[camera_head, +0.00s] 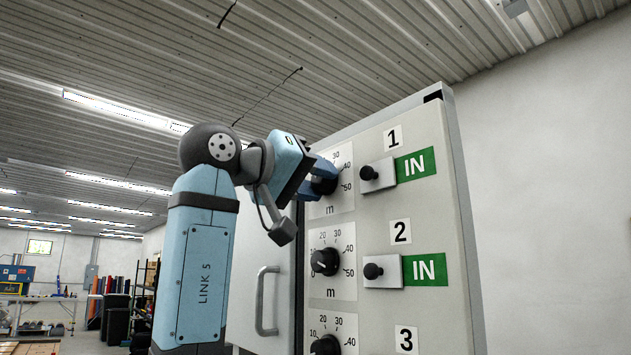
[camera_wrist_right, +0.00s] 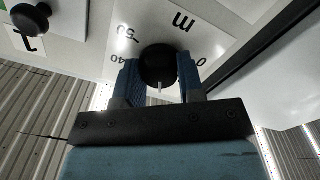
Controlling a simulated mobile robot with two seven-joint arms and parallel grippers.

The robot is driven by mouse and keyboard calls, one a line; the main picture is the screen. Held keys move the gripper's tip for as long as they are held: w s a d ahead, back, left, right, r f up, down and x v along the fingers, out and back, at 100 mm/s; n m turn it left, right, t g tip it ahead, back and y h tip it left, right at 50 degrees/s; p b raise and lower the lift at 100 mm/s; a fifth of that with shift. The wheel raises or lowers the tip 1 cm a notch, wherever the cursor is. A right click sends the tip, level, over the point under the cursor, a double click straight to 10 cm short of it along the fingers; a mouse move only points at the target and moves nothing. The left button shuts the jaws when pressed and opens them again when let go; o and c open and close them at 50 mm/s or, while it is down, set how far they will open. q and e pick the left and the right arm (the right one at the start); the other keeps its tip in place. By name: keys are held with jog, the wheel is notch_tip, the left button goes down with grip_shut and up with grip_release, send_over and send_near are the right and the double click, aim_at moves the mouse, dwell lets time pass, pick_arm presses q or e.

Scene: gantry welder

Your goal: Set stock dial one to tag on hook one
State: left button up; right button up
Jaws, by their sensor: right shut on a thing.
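Stock dial one is a black knob (camera_wrist_right: 158,64) on a pale scale plate (camera_head: 342,203) at the top of the grey panel. In the head view my right gripper (camera_head: 323,179) largely hides the knob. In the right wrist view its two blue fingers (camera_wrist_right: 160,80) sit on either side of the knob and are shut on it. The white pointer mark points away from the "m", toward scale numbers the gripper hides. Hook one (camera_head: 368,173), beside the label "1", has a black knob and a green tag (camera_head: 416,164) reading "IN". My left gripper is not in view.
Below are dial two (camera_head: 325,262) with its hook (camera_head: 373,271) and another "IN" tag (camera_head: 425,269), and a third dial (camera_head: 325,345) at the bottom edge. A cabinet handle (camera_head: 266,301) stands out left of the dials, near my right arm.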

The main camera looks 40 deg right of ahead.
jog(key=shift+f, duration=0.1)
dwell(0.3)
jog(key=o, duration=0.9)
jog(key=a+b, duration=0.1)
jog(key=a, duration=0.3)
jog(key=w+a, duration=0.1)
jog(key=a, duration=0.4)
jog(key=a+b, duration=0.1)
jog(key=a, duration=0.3)
jog(key=shift+w+a+b, duration=0.25)
jog(key=shift+a+b, duration=0.05)
jog(key=shift+a, duration=0.1)
